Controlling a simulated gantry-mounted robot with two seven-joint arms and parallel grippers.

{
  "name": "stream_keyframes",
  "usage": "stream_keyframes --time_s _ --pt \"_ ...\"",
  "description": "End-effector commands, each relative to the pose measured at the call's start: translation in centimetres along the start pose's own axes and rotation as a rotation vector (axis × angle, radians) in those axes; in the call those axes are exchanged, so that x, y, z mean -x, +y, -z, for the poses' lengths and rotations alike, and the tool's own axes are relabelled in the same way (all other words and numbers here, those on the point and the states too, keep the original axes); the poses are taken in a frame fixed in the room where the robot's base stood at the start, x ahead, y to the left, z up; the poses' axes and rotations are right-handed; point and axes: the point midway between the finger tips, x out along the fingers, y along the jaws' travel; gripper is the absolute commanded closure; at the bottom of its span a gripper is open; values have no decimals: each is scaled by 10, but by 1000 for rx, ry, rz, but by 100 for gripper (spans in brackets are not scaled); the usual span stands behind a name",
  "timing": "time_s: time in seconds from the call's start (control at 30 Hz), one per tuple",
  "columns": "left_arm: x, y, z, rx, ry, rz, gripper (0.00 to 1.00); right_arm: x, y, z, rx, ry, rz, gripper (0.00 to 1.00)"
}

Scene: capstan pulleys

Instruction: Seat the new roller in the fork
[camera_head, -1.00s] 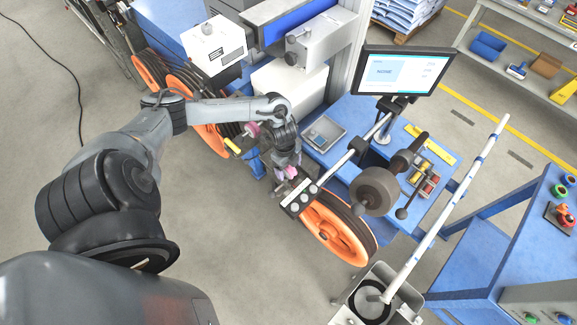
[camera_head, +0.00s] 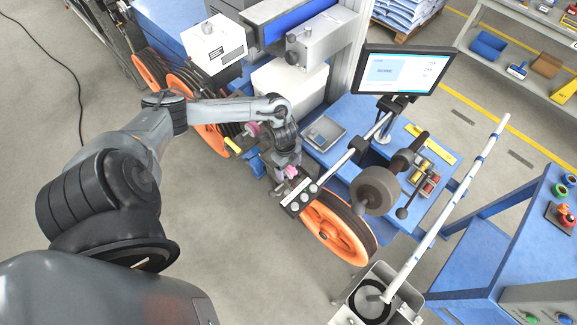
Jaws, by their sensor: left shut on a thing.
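My left gripper (camera_head: 287,183) is at the end of the left arm, which comes in from the left. It is shut on a small pink roller (camera_head: 291,172), of which only a part shows between the gripper and the dark end of a bar. The fork is not clearly made out; the dark bracket with light round buttons (camera_head: 300,197) is right beside the gripper. I cannot tell whether the roller touches it. My right gripper is not in view.
Orange pulley wheels (camera_head: 338,228) stand below and at the left back. A monitor (camera_head: 405,71), a grey tray (camera_head: 324,133) and a dark cylinder (camera_head: 375,190) are close on the right. A white striped pole (camera_head: 440,215) rises at the right. The floor at lower middle is clear.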

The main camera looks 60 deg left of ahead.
Motion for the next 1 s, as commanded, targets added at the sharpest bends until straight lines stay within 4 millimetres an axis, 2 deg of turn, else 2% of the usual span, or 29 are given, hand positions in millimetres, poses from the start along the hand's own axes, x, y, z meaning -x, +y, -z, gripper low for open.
stream_keyframes --time_s 0.87,0.9,1.0 --pt "-8 0 -1 0 0 0 56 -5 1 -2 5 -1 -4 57" --pt "-8 0 -1 0 0 0 20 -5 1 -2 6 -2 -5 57" --pt "-8 0 -1 0 0 0 5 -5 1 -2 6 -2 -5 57"
